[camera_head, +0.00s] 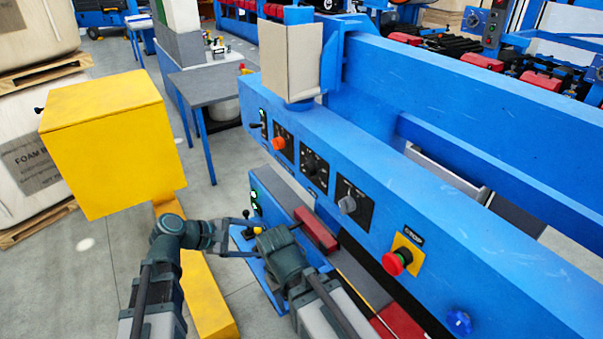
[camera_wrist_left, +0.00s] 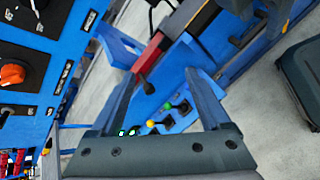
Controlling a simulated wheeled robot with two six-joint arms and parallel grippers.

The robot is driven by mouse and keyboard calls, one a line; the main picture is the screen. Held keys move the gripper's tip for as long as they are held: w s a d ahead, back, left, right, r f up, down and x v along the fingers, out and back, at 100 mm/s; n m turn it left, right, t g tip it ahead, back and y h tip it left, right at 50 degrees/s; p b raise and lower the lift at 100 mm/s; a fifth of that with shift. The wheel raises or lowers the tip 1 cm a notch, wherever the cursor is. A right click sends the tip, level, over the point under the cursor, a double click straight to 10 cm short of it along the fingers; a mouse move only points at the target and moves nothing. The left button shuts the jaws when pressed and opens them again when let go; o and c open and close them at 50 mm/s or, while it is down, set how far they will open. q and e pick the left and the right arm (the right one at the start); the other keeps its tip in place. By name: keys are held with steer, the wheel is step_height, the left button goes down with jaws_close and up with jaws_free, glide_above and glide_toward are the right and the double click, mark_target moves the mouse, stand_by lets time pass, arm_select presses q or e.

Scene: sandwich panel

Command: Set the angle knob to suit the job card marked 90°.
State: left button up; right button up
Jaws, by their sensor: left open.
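The sloping blue panel (camera_head: 420,215) carries an orange knob (camera_head: 278,143), a black knob (camera_head: 313,168) on a dark plate and a grey knob (camera_head: 348,204) on a dark plate. Their labels are too small to read, so I cannot tell which is the angle knob. The orange knob also shows at the left edge of the left wrist view (camera_wrist_left: 12,74). No card marked 90° is legible. My left gripper (camera_head: 240,236) is open and empty, left of and below the knobs; its spread fingers show in the left wrist view (camera_wrist_left: 158,80). My right gripper's fingers cannot be made out.
Small levers with coloured balls (camera_wrist_left: 165,115) stand beyond my left fingers. A red block (camera_head: 316,230) lies below the panel. A red stop button (camera_head: 396,262) and a blue button (camera_head: 458,321) sit further right. A yellow box (camera_head: 110,140) stands at left.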

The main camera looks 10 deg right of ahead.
arm_select(q)
step_height(320, 180, up, 7)
steer(key=w+d+n+t+h, duration=0.2)
steer(key=w+n+h, duration=0.1)
steer(key=n, duration=0.2)
steer(key=n+t+h, duration=0.1)
steer(key=n+h, duration=0.2)
steer(key=n, duration=0.2)
glide_toward(306, 171)
steer(key=x, duration=0.8)
steer(key=shift+d, duration=0.25)
jaws_close()
steer(key=shift+m, duration=0.4)
